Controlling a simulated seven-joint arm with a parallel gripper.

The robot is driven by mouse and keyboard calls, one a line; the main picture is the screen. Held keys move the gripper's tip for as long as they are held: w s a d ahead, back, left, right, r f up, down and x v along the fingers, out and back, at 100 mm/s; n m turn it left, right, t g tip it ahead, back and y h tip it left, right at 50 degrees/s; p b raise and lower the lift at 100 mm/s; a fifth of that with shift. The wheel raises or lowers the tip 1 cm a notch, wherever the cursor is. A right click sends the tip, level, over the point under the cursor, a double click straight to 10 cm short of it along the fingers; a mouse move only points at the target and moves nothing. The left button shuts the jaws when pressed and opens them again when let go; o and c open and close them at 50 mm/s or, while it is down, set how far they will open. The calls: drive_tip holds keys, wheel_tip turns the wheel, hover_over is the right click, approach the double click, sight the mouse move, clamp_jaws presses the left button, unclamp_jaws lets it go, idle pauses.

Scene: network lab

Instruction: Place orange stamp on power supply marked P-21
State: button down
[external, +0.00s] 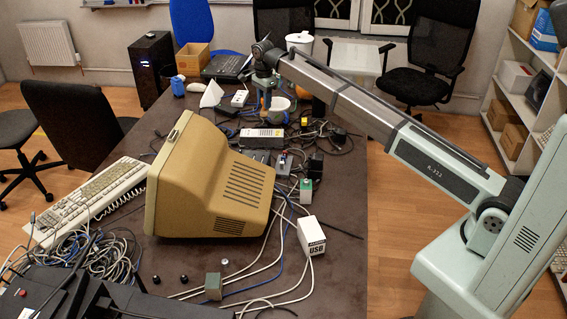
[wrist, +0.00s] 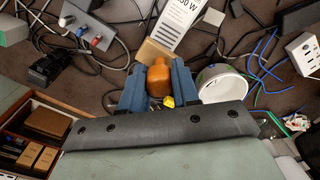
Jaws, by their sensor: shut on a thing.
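The orange stamp (wrist: 159,80) is between the two blue fingers of my gripper (wrist: 160,88) in the wrist view, and the gripper is shut on it. A light-coloured power supply (wrist: 179,28) with black print ending in "0 W" lies just beyond the fingers. It also shows in the external view as a pale box (external: 262,137) on the dark table, nearer the camera than my gripper (external: 266,103). The mark P-21 cannot be read. The stamp's underside is hidden.
A grey box with plugs (wrist: 97,33), a white socket block (wrist: 304,53) and loose cables surround the area. The beige monitor (external: 211,181) stands nearer the external camera.

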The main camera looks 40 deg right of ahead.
drive_tip(key=w, duration=0.2)
hover_over(262, 133)
drive_tip(key=shift+m, duration=0.4)
drive_tip(key=shift+w+f, duration=0.15)
drive_tip(key=shift+f, duration=4.65)
drive_tip(key=shift+f, duration=0.2)
drive_tip(key=c, duration=0.8)
unclamp_jaws()
drive_tip(key=shift+r, duration=0.1)
wheel_tip(262, 133, up, 12)
drive_tip(key=shift+r, duration=0.1)
